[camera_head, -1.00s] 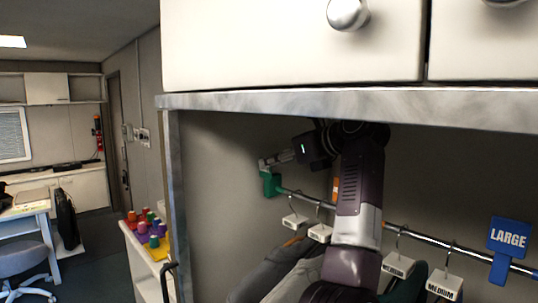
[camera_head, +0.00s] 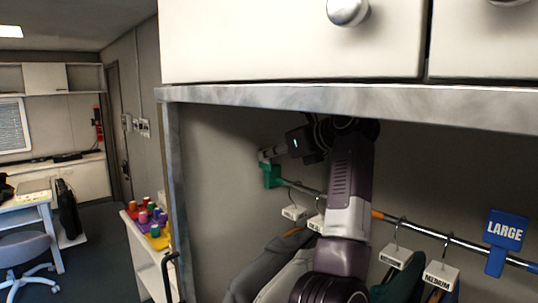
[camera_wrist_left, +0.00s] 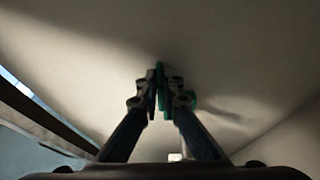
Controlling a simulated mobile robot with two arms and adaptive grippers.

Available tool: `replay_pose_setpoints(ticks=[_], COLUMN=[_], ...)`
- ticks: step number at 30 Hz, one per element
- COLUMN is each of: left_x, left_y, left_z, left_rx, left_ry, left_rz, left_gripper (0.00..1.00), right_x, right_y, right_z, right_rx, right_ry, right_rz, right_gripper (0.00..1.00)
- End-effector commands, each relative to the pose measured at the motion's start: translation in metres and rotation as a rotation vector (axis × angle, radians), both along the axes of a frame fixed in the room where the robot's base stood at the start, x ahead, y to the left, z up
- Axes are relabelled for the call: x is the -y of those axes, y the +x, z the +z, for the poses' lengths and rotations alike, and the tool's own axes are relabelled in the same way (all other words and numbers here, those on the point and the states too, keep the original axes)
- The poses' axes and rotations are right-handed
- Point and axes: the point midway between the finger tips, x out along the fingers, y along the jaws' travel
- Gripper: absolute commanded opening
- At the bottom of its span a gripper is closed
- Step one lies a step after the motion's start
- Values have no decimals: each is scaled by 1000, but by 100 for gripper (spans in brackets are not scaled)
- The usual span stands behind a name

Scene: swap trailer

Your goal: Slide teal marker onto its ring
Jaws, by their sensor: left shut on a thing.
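The teal marker (camera_head: 271,176) is at the far left end of the metal clothes rail (camera_head: 418,230), near the inner left wall of the alcove. My left gripper (camera_head: 266,156) is shut on its top. In the left wrist view the fingers (camera_wrist_left: 158,92) close on a thin teal edge (camera_wrist_left: 161,72). I cannot tell whether the marker is fully seated on the rail. An orange band (camera_head: 377,214) shows on the rail just right of my arm. No teal ring shows. My arm hides the rail's middle. My right gripper is not in view.
A blue LARGE marker (camera_head: 505,230) hangs at the rail's right. White tags, one reading MEDIUM (camera_head: 441,275), and clothes (camera_head: 268,265) hang between. The cabinet's lower edge (camera_head: 300,98) lies above. A shelf with coloured pots (camera_head: 150,221) stands left, outside the alcove.

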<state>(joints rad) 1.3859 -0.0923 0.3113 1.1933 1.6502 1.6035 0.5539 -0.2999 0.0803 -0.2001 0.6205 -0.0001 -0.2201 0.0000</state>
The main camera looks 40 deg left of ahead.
Motion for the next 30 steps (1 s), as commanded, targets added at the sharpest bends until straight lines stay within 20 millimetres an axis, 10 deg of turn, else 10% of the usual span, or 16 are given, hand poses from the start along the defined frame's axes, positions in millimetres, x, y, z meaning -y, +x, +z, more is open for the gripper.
replay_pose_setpoints(ticks=[20, 25, 30], left_x=[25, 25, 24], left_y=[-2, -2, -2], left_z=[0, 0, 0], left_rx=[-1, 0, 0], left_ry=[0, 0, 0], left_rz=[-1, -1, -1], left_gripper=[0, 22, 23], right_x=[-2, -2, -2], right_y=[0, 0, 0], right_z=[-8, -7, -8], right_rx=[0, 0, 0], right_ry=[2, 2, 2], right_rz=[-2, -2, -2], right_gripper=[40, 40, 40])
